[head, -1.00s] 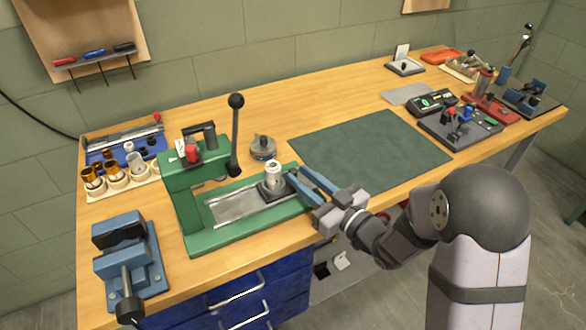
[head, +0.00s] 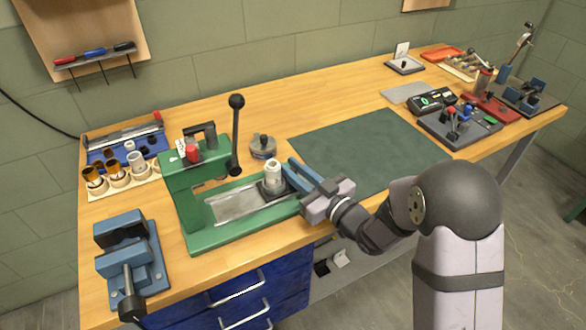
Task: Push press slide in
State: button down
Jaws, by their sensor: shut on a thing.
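The green press (head: 192,205) stands at the table's front left, its lever (head: 236,135) upright. Its slide (head: 270,196), a dark block, sits at the right end of the metal track (head: 232,206), out from under the press head. A pale metal cylinder (head: 273,173) stands upright on the slide. My gripper (head: 289,176) comes in from the right, its blue fingers low beside the slide's right side. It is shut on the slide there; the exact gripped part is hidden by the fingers.
A blue vise (head: 128,260) stands at the front left. A round metal part (head: 262,146) sits behind the press. A tray of cups (head: 120,178) is at the left. A dark green mat (head: 365,150) lies clear at the right.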

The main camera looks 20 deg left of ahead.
jog(key=s+a+b, duration=0.2)
jog(key=s+a, duration=0.6)
jog(key=shift+s+a+b, duration=0.35)
jog(key=shift+b, duration=0.05)
jog(key=c, duration=1.9)
grip_release()
jog(key=shift+s+a, duration=0.1)
jog(key=shift+d, duration=0.2)
jog(key=shift+s+d, duration=0.15)
jog(key=shift+d, duration=0.1)
jog(key=v, duration=0.4)
jog(key=shift+s+d+r, duration=0.15)
jog(key=shift+d+r, duration=0.05)
jog(key=shift+s+d+p, duration=0.15)
jog(key=shift+d+p, duration=0.05)
jog(key=shift+p, duration=0.35)
jog(key=shift+s+d+f+p, duration=0.15)
jog(key=shift+s+d+p, duration=0.35)
jog(key=shift+p, duration=0.45)
